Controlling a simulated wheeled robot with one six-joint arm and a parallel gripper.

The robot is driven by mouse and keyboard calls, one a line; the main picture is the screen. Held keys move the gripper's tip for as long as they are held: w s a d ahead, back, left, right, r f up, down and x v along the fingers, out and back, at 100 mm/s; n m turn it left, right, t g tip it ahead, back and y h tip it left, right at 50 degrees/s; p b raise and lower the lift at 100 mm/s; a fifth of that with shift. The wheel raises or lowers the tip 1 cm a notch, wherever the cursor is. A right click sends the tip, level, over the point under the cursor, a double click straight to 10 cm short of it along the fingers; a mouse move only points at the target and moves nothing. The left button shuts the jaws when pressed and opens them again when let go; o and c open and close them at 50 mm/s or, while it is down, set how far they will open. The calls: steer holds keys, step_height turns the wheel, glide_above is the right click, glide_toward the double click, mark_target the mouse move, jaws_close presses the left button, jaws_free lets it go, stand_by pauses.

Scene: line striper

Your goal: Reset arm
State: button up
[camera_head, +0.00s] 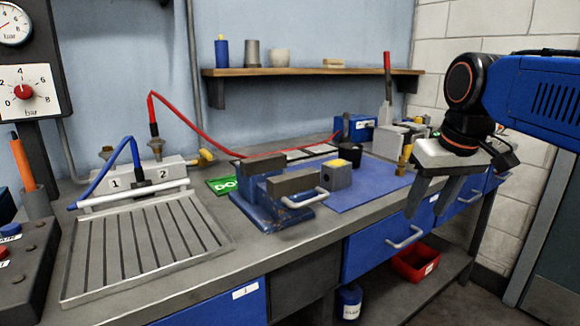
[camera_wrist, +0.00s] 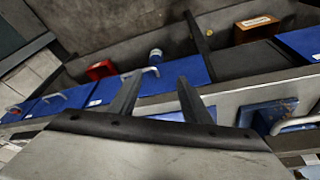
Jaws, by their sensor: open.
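My gripper (camera_head: 431,201) is at the right in the head view, hanging from my blue arm with its fingers pointing down. It is in front of the bench's right part, near the front edge. Its two fingers are apart with nothing between them. In the wrist view the two dark fingers (camera_wrist: 160,90) also stand apart and empty, with the bench's blue drawers beyond them.
A slatted tray (camera_head: 140,245) lies left. A red hose (camera_head: 200,135) arcs behind. A red bin (camera_head: 415,262) sits on the lower shelf.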

steer(key=s+f, duration=0.7)
steer(key=f, duration=0.3)
steer(key=s+d+f+m+t, duration=0.1)
steer(key=s+f, duration=0.5)
steer(key=f, duration=0.4)
steer(key=shift+s+d+f, duration=0.25)
steer(key=shift+s+f, duration=0.1)
steer(key=shift+f, duration=0.05)
